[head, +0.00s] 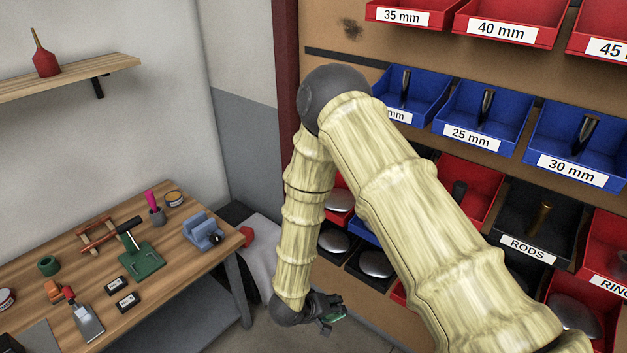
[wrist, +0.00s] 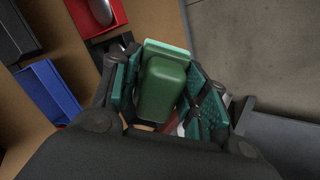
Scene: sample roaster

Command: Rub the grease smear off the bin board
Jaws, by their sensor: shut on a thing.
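The bin board (head: 320,37) is a tan panel with rows of bins on the right in the head view. A dark, blotchy grease smear (head: 351,28) is on its upper left part, left of the 35 mm bin. My gripper (head: 333,314) hangs low in front of the board, far below the smear. In the wrist view my gripper (wrist: 166,98) is shut on a green block (wrist: 162,88) with a paler green edge at its far end. The block is mostly hidden in the head view.
Red, blue and black bins such as the 25 mm bin (head: 477,117) jut out from the board. A wooden workbench (head: 140,290) with tools stands at left. A shelf (head: 75,77) holds a red oil can (head: 46,62). A dark red post (head: 286,80) edges the board.

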